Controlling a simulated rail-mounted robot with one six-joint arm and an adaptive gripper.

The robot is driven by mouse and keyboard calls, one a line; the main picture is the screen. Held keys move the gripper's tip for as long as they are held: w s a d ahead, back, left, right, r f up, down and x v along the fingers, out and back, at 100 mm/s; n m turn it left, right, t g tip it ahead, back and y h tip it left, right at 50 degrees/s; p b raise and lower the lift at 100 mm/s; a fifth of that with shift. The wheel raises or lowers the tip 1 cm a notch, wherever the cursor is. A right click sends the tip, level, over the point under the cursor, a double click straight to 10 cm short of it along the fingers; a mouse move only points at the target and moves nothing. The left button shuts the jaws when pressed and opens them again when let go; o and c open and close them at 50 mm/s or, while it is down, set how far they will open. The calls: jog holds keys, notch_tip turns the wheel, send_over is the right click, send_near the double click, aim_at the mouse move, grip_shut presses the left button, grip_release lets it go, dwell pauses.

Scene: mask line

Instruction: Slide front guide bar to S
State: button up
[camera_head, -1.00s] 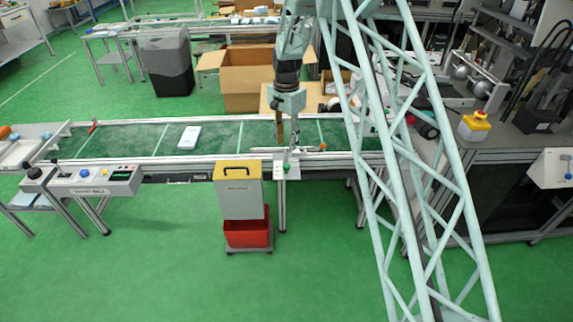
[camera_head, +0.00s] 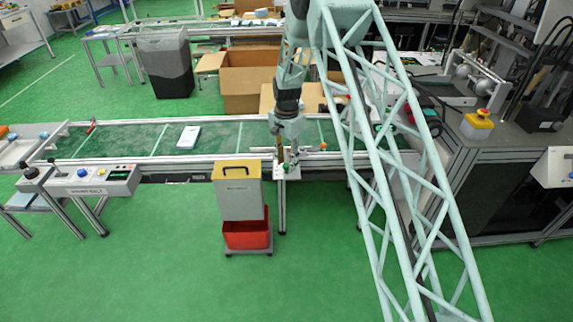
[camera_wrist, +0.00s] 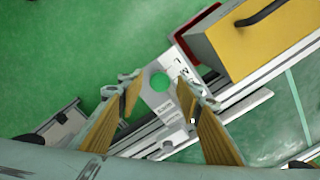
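The front guide bar is the pale bar (camera_head: 308,150) along the conveyor's near edge, partly hidden by my gripper in the head view. A white bracket plate (camera_head: 292,174) sits at the near rail beneath it, with a green knob on it. In the wrist view the green round knob (camera_wrist: 160,82) lies on the plate (camera_wrist: 177,62), which carries dark letters too small to read surely. My gripper (camera_head: 284,161) is over the bracket. In the wrist view my gripper (camera_wrist: 158,90) is open, its two yellowish fingers on either side of the knob. Whether they touch it cannot be told.
A grey box with yellow top (camera_head: 238,175) stands in front of the conveyor, above a red bin (camera_head: 247,235). A white packet (camera_head: 189,137) lies on the green belt (camera_head: 222,137) to the left. A cardboard box (camera_head: 250,83) is behind.

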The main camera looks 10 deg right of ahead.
jog(key=shift+f, duration=0.25)
grip_shut()
jog(key=p, duration=0.2)
send_over(286, 159)
jog(key=s, duration=0.3)
jog(key=shift+a+r, duration=0.1)
jog(key=shift+a, duration=0.25)
grip_release()
